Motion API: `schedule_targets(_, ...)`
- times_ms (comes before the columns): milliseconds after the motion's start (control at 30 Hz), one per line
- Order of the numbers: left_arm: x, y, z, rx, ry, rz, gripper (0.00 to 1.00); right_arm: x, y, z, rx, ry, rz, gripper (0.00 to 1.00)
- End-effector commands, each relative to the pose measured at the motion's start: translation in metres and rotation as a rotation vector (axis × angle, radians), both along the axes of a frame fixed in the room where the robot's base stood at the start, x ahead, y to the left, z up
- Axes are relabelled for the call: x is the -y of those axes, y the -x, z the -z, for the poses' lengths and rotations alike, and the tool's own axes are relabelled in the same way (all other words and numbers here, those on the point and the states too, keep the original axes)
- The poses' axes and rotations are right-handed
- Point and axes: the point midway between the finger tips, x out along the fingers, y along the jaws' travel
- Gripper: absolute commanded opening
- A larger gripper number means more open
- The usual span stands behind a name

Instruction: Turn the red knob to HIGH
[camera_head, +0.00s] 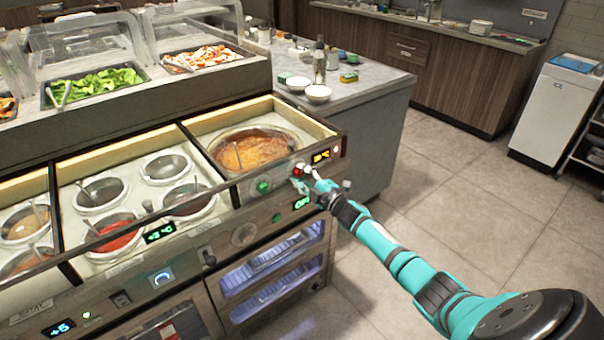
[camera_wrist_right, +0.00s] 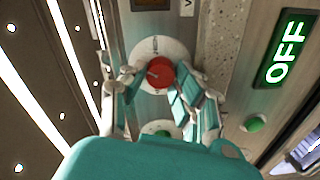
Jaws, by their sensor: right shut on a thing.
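The red knob (camera_wrist_right: 160,73) sits on a round pale dial plate (camera_wrist_right: 147,50) on the counter's front panel. A small pale mark shows on the knob's left part in the wrist view; I cannot read its setting. My right gripper (camera_wrist_right: 161,82) is shut on the knob, with a teal finger on each side. In the head view the knob (camera_head: 297,172) is a small red spot at the fingertips of my right gripper (camera_head: 304,174). A green display reads OFF (camera_wrist_right: 286,48). My left gripper is not in view.
A green knob (camera_head: 263,186) is on the same panel, left of the gripper. The soup well (camera_head: 253,133) lies just behind. Several sauce wells with ladles stand further left. A side counter (camera_head: 372,75) with white bowls is behind; open floor lies right.

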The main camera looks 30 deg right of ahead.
Motion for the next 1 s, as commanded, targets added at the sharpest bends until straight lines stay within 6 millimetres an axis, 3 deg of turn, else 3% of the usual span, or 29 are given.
schedule_targets(600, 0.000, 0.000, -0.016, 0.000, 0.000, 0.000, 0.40, 0.001, 0.000, 0.000, -0.049, -0.575, 0.003, 0.00)
schedule_targets(1000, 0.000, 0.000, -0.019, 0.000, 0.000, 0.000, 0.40, 0.001, 0.001, 0.001, -0.069, -0.834, 0.002, 0.00)
